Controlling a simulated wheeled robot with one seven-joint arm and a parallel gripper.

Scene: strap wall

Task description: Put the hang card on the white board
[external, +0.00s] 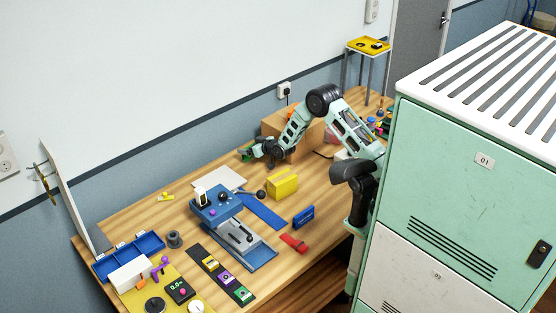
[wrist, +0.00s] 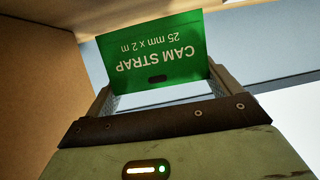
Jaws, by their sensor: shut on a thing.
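The hang card is green with white print reading "CAM STRAP 25 mm x 2 m" and a dark slot; it fills the upper middle of the wrist view (wrist: 150,55), its print upside down. My gripper (wrist: 162,88) is shut on it, one finger at each side. In the external view my gripper (external: 252,151) is above the back of the bench, left of a cardboard box, with a bit of green at its tip. A flat white board (external: 222,178) lies on the bench, lower left of my gripper and apart from it.
The cardboard box (external: 305,138) stands close beside my gripper. A yellow box (external: 283,184), a blue press-like device (external: 216,203) and a blue tray (external: 130,256) are on the bench. An upright pale panel (external: 68,190) stands at the left end.

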